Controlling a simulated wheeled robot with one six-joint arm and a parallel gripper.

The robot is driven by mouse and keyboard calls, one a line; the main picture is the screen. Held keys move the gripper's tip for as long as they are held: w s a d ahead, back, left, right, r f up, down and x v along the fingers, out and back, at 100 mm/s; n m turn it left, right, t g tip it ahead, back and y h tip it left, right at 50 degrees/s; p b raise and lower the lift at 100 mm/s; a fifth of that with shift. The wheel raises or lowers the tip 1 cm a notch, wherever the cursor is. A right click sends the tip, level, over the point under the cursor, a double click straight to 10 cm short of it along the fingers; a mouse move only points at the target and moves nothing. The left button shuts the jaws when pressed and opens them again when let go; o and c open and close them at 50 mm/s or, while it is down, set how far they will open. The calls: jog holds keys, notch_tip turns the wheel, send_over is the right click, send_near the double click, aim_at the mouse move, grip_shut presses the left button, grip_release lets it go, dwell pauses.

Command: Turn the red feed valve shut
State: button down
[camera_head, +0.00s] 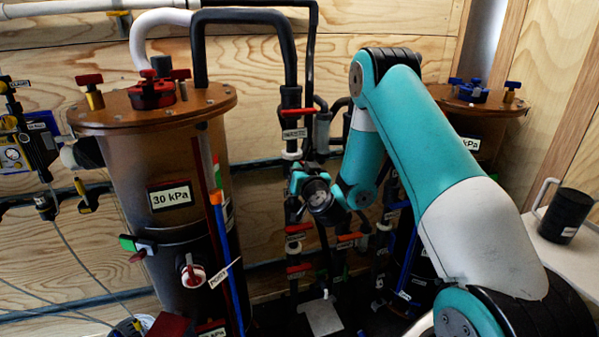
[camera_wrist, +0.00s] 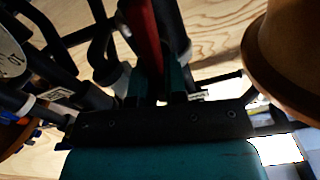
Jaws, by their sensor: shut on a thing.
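In the wrist view a long red valve handle (camera_wrist: 143,35) runs down between the fingers of my gripper (camera_wrist: 163,82). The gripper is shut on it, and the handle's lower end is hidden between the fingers. In the head view my arm reaches in to the dark piping between the two brown tanks, where the fingertips cannot be made out. Several red handles sit on this piping, including an upper one (camera_head: 296,112), a middle one (camera_head: 299,228) and a lower one (camera_head: 299,268). I cannot tell which is the held one, and their labels are too small to read.
A brown tank (camera_head: 150,165) marked 30 kPa stands left, with a red-and-white knob (camera_head: 193,276) low on its front. A second tank (camera_head: 468,130) is partly behind my arm. A black cup (camera_head: 565,215) stands on a white ledge at right. Pipes crowd around the gripper.

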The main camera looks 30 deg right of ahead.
jog(key=shift+s+d+f+m+b, duration=0.1)
jog(key=shift+d+f+m+b, duration=0.4)
jog(key=shift+m, duration=2.05)
jog(key=shift+s+d+f+m+b, duration=0.2)
jog(key=shift+m+b, duration=0.6)
jog(key=shift+m, duration=1.8)
jog(key=shift+d+f+m+b, duration=0.15)
jog(key=shift+f+m+b, duration=0.4)
jog(key=shift+m, duration=2)
jog(key=shift+r, duration=0.1)
jog(key=c, duration=1.2)
grip_release()
jog(key=shift+o, duration=0.2)
